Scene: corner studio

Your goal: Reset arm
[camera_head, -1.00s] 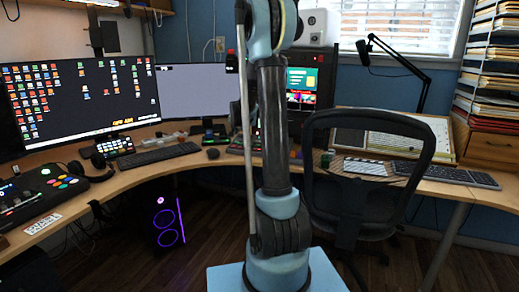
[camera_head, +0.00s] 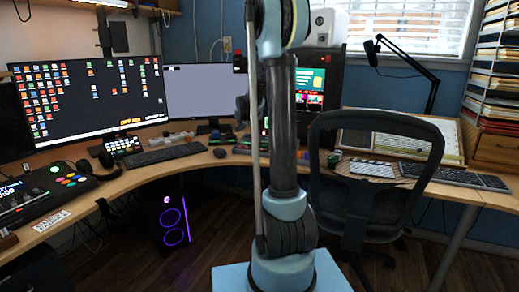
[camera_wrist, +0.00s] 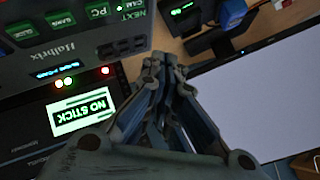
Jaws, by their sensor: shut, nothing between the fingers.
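My gripper (camera_wrist: 165,75) is in the middle of the wrist view. Its fingers are together with nothing between them. It is in the air in front of the electronics on the desk. In the head view my arm stands upright in the middle and hides part of the desk behind it; the gripper is not clearly visible there.
A curved wooden desk (camera_head: 160,160) runs along the walls with a large monitor (camera_head: 90,95), a second monitor (camera_head: 205,92) and keyboards. A black chair (camera_head: 375,165) stands close on the right. A white screen (camera_wrist: 255,100) lies right of my gripper in the wrist view. Dark floor (camera_head: 130,255) is free.

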